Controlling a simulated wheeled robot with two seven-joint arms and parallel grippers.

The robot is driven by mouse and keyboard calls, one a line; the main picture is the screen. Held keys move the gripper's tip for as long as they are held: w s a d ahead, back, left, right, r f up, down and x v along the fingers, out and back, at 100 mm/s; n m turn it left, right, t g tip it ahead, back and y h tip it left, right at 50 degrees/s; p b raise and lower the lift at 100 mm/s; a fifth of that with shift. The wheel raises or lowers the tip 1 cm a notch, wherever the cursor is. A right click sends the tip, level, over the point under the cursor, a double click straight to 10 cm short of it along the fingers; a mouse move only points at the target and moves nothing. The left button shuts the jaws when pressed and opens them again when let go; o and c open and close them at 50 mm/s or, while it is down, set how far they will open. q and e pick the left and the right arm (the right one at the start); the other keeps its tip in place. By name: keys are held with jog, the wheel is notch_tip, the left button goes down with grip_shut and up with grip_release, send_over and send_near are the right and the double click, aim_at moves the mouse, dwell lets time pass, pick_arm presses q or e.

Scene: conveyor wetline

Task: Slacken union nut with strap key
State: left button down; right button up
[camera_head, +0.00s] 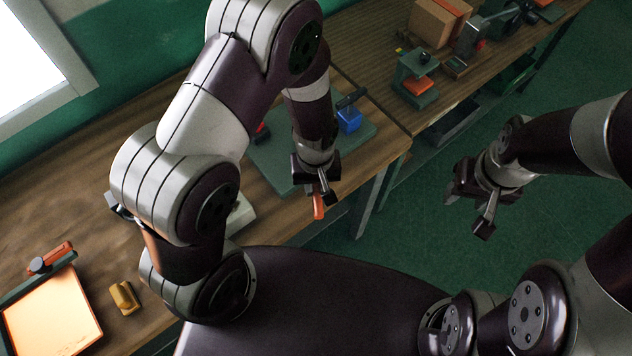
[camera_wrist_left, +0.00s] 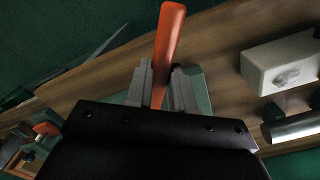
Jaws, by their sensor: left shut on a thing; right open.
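My left gripper (camera_head: 320,190) is shut on an orange handle (camera_head: 318,207), which I take to be the strap key. In the left wrist view the handle (camera_wrist_left: 169,40) stands up between the two grey fingers. The tool's other end is hidden. A green plate (camera_head: 268,168) lies on the bench behind the gripper. On it are a blue block (camera_head: 348,121) with a dark lever and a small red part (camera_head: 262,133). I cannot make out the union nut; my left arm covers part of the plate. My right gripper (camera_head: 464,208) is open and empty above the floor, off the bench.
The wooden bench (camera_head: 60,200) ends in front of my left gripper. An orange-lit panel (camera_head: 50,318) and a yellow block (camera_head: 124,297) lie at left. A green clamp stand (camera_head: 414,82) and cardboard box (camera_head: 438,20) stand at the back right. The green floor at right is clear.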

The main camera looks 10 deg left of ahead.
pick_arm(q)
jog(key=shift+f+b, duration=0.65)
jog(key=shift+f, duration=0.35)
jog(key=shift+w+d+n+p, duration=0.95)
jog(key=shift+w+d+n, duration=0.65)
jog(key=shift+n, duration=0.35)
jog(key=shift+w+d+n+p, duration=1)
jog(key=shift+w+d+n, duration=0.4)
jog(key=shift+w+n, duration=0.55)
jog(key=shift+w+d+n+p, duration=0.95)
jog(key=shift+w+d+n, duration=0.6)
jog(key=shift+n, duration=0.45)
jog(key=shift+w+d+n+t+b, duration=0.1)
jog(key=shift+w+n+t+b, duration=0.4)
jog(key=shift+w+n, duration=1.25)
jog(key=shift+w+g, duration=0.1)
jog(key=shift+g, duration=0.2)
jog(key=shift+w, duration=0.1)
